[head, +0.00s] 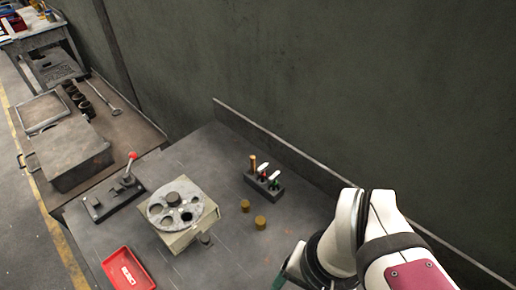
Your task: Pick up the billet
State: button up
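Two short brass-coloured cylinders stand on the grey workbench (304,215), right of the middle of the picture. The nearer one (260,222) is a little larger than the farther one (245,205); they stand apart. Either may be the billet; I cannot tell which. My white and dark arm comes in at the bottom right, to the right of both cylinders and apart from them in the picture. My gripper's fingers are not visible; the arm runs out of the picture at the bottom edge.
A pale block with a round holed plate (177,205) stands left of the cylinders. A dark rack (263,186) with several upright tools is behind them. A red tray (128,269) and a red-knobbed lever device (115,195) are at left. A raised rim (285,152) edges the bench.

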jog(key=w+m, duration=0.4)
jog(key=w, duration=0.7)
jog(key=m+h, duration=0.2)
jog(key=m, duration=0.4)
send_over(260, 220)
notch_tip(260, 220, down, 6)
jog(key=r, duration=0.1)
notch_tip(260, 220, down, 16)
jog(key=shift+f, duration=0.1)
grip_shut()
